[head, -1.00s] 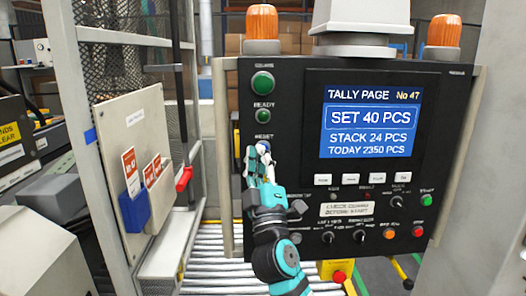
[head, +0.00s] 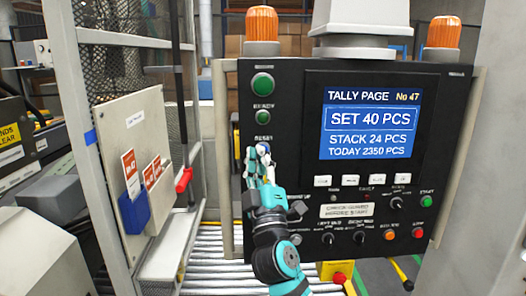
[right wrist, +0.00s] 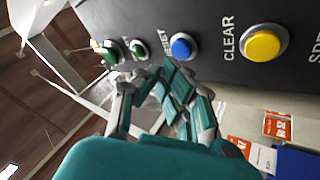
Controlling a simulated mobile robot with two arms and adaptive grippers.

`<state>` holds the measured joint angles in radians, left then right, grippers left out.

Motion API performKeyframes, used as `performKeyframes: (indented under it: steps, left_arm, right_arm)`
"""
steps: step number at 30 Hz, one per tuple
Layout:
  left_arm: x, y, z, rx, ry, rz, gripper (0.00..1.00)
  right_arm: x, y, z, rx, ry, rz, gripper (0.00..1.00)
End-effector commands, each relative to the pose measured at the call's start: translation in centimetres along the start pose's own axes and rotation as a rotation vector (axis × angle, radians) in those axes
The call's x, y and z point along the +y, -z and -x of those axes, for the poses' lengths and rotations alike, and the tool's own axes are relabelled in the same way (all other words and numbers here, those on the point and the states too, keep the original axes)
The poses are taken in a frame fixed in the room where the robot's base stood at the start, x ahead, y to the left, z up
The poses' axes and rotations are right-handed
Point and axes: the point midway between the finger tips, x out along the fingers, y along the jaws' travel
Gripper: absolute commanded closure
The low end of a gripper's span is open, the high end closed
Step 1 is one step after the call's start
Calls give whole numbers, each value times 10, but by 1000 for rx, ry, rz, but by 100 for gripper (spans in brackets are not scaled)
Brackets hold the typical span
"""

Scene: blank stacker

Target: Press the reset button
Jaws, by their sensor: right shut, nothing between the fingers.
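The reset button is a round blue button (right wrist: 181,46) on the dark panel, under the word RESET in the right wrist view. In the head view the RESET label shows, and my right gripper (head: 258,162) largely covers the button below it. My right gripper is shut and empty, its fingertips (right wrist: 170,76) close to the blue button in the right wrist view. I cannot tell whether they touch it. My left gripper is not in view.
A yellow CLEAR button (right wrist: 263,45) sits beside the blue one. Green buttons (head: 263,84) are above. The tally screen (head: 368,123) and small knobs are to the right. A leaflet board (head: 135,165) stands left of the panel.

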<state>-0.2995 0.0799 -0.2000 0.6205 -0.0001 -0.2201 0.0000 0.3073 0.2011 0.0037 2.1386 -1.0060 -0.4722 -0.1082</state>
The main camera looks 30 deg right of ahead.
Motion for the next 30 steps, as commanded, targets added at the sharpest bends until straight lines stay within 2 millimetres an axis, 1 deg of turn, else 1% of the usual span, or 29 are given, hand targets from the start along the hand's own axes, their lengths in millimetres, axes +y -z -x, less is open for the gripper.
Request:
performKeyframes:
  steps: [11,19,30]
  left_arm:
    - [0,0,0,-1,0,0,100]
    - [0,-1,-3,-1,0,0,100]
    - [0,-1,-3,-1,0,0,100]
  right_arm:
    - [0,0,0,0,0,0,100]
    - [-4,-3,-6,0,0,-1,100]
    - [-4,-4,-7,0,0,-1,100]
